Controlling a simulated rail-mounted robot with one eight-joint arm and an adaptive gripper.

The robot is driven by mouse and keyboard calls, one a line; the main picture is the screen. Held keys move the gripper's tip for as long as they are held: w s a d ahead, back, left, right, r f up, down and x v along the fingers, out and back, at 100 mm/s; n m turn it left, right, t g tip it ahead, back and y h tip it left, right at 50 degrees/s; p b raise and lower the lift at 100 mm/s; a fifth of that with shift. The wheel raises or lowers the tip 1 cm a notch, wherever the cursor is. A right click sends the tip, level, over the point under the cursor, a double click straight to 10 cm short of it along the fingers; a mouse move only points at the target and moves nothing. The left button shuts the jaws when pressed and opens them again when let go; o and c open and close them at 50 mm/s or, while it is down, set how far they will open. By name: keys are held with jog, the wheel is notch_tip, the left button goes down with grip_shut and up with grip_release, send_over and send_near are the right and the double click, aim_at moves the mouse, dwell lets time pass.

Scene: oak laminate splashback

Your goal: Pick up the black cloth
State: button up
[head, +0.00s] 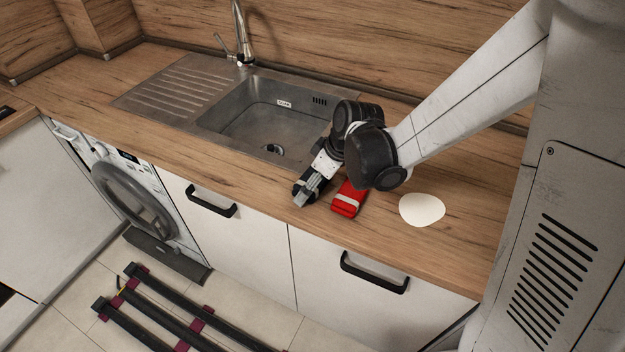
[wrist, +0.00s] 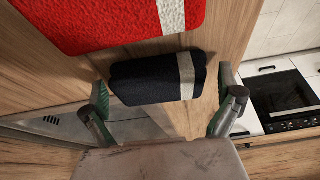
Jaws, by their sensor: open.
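The black cloth (wrist: 145,79) is a folded dark bundle with a pale stripe near its right end, in the middle of the wrist view. My gripper (wrist: 163,88) is open, with one green-padded finger towards each end of the cloth. I cannot tell whether the fingers touch it. In the head view my gripper (head: 305,196) points down at the counter's front part, left of the red cloth. There it mostly hides the black cloth, and only a dark bit shows beside the fingers.
A folded red cloth (head: 347,200) with a pale stripe lies close by on the right; it also fills the top of the wrist view (wrist: 120,22). A white round plate-like disc (head: 422,209) lies farther right. The sink (head: 262,120) is behind. The wooden counter (head: 240,175) is clear to the left.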

jog(key=c, duration=0.9)
jog(key=shift+r, duration=0.1)
jog(key=shift+c, duration=0.2)
jog(key=shift+r, duration=0.35)
notch_tip(320, 180, up, 3)
jog(key=shift+r, duration=0.2)
jog(key=s+a+r, duration=0.6)
jog(key=s+a, duration=0.2)
jog(key=shift+s+r, duration=0.25)
jog(key=shift+r, duration=0.15)
